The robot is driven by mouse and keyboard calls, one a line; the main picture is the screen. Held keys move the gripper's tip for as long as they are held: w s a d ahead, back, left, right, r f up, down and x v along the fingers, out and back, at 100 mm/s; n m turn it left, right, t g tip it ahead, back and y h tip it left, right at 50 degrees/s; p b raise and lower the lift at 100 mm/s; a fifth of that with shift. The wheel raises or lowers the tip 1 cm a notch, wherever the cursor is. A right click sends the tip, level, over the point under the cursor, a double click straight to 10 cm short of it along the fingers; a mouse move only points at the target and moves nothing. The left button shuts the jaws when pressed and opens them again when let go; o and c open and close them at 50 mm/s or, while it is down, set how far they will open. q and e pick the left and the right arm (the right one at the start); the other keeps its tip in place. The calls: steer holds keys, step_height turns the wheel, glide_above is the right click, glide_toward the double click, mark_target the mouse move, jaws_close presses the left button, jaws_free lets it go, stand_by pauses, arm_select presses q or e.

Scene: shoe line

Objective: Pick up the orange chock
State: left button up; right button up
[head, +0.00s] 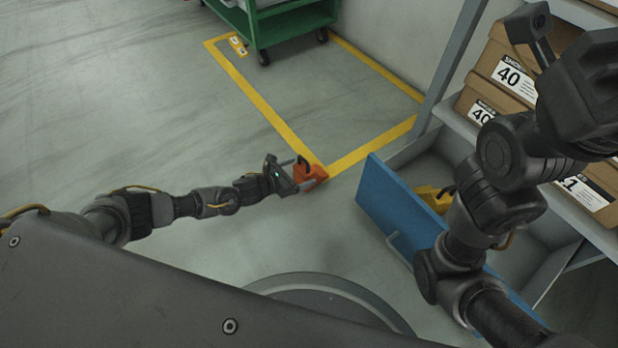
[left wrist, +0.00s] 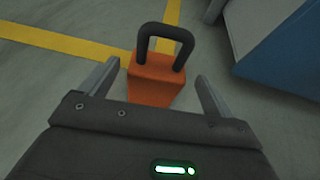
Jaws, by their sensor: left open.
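The orange chock (head: 314,173) sits on the floor at the corner of the yellow floor lines. In the left wrist view the chock (left wrist: 153,84) has a black loop handle (left wrist: 166,42) standing up from it. My left gripper (head: 301,174) is right at the chock. In the left wrist view my left gripper (left wrist: 158,78) is open, with one finger on each side of the chock; I cannot tell whether either finger touches it. My right arm is at the right of the head view, and I cannot make out its fingers.
A blue drawer front (head: 415,235) stands out at the right, with a yellow object (head: 434,198) behind it. A shelf holds cardboard boxes (head: 512,68). A green cart (head: 290,24) on wheels stands at the back. The floor at left is clear.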

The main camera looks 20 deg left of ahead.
mark_target(312, 165)
arm_select(q)
steer(key=shift+w+d+f, duration=0.2)
steer(key=shift+w+d, duration=0.05)
steer(key=shift+w, duration=0.15)
steer(key=b+x, duration=0.4)
steer(key=shift+w+f, duration=0.2)
steer(key=shift+w+d+b, duration=0.15)
steer(key=shift+w+b, duration=0.15)
steer(key=shift+b, duration=0.05)
steer(key=shift+r, duration=0.1)
steer(key=shift+c, duration=0.4)
steer(key=c, duration=1.2)
steer(key=shift+w, duration=0.1)
steer(key=shift+c, duration=0.6)
steer(key=shift+r, duration=0.15)
